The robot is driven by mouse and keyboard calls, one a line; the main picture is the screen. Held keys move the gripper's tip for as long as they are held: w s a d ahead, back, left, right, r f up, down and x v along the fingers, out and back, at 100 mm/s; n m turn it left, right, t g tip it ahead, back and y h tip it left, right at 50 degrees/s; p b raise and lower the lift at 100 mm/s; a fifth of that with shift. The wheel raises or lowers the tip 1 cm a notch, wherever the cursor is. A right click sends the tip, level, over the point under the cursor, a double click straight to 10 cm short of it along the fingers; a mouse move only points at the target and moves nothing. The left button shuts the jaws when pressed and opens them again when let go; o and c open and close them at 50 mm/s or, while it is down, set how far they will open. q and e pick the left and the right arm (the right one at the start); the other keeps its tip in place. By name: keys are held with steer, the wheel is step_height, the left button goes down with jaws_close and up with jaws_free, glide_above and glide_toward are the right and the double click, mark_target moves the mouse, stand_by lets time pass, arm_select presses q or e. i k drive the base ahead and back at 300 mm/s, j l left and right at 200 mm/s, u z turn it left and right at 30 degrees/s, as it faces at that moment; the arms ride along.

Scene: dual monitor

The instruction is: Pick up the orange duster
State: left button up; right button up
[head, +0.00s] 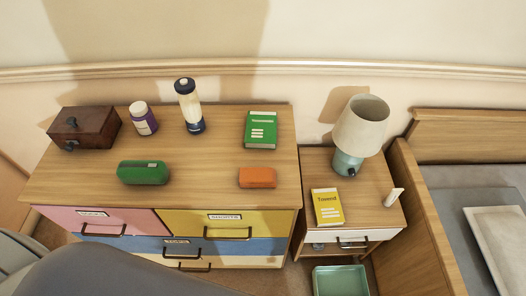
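The orange duster (257,177) is a small orange block in the head view. It lies flat on the wooden dresser top, near the front edge and toward the right end. Nothing touches it. Neither of my grippers shows in this view.
On the dresser (205,165) stand a green case (143,173), a green book (261,130), a bottle (189,108), a purple jar (143,119) and a wooden box (86,127). A nightstand (372,195) to the right holds a lamp (361,127) and yellow book (327,207). A bed is far right.

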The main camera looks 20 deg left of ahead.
mark_target(249, 176)
steer(key=k+j+z, duration=0.1)
steer(key=j+z, duration=0.15)
steer(key=j, duration=0.2)
steer(key=k+j+z, duration=0.25)
steer(key=j, duration=0.2)
steer(key=k+j+z, duration=0.1)
steer(key=j+z, duration=0.15)
steer(key=j, duration=0.15)
steer(key=k+j+z, duration=0.2)
steer(key=j, duration=0.2)
